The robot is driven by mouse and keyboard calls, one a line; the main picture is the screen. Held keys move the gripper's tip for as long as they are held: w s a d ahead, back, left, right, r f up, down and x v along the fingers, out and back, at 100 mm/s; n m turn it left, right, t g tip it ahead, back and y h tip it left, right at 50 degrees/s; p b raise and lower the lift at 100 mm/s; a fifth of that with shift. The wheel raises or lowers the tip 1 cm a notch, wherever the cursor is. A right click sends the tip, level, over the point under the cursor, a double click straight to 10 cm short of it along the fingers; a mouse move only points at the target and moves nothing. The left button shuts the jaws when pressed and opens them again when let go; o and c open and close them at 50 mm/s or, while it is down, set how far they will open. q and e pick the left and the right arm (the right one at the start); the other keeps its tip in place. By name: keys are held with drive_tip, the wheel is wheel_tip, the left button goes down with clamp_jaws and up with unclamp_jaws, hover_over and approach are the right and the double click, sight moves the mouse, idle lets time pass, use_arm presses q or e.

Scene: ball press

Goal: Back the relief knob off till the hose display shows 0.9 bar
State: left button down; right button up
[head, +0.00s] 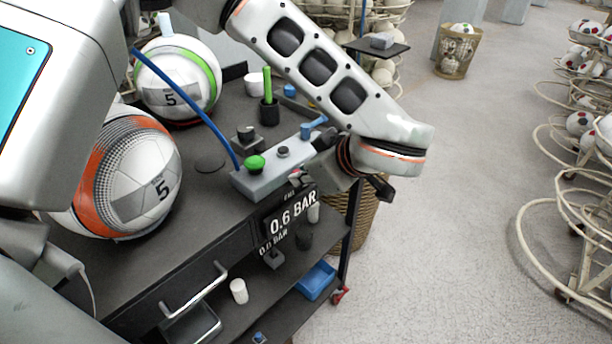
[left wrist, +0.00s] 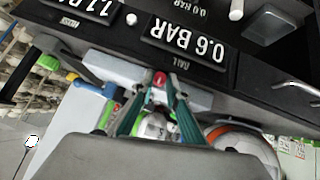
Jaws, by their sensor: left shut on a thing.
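The relief knob appears to be the small red-topped knob (head: 296,178) on the front side of the grey valve box (head: 270,178). It also shows in the left wrist view (left wrist: 159,78). My left gripper (head: 314,172) reaches in from the right in the head view. Its fingers (left wrist: 155,92) are shut on the red knob, which they partly hide. In the upside-down left wrist view, the hose display (left wrist: 84,8) reads 1.1, cut off by the frame edge. The ball display (head: 292,213) reads 0.6 BAR. My right gripper is not in view.
The box carries a green button (head: 255,163), a blue lever (head: 314,127) and a blue hose (head: 205,112). Two footballs, orange (head: 128,172) and green (head: 178,78), sit on the dark cart top (head: 215,205). A wicker basket (head: 368,215) stands behind the cart's right side.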

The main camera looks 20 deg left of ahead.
use_arm(q)
drive_tip(key=n+t+b, duration=0.1)
drive_tip(key=t+b, duration=0.2)
drive_tip(key=shift+s+a+n+h, duration=0.1)
drive_tip(key=shift+s+n+h, duration=0.2)
drive_tip(key=shift+n+h, duration=0.1)
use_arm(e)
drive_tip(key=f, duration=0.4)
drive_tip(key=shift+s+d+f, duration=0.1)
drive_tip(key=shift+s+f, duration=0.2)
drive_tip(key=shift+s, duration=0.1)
use_arm(q)
drive_tip(key=c, duration=2)
unclamp_jaws()
drive_tip(key=shift+o, duration=0.2)
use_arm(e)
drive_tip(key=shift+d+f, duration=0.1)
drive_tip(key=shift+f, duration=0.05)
use_arm(q)
drive_tip(key=v, duration=1.2)
drive_tip(key=shift+s+f, duration=0.1)
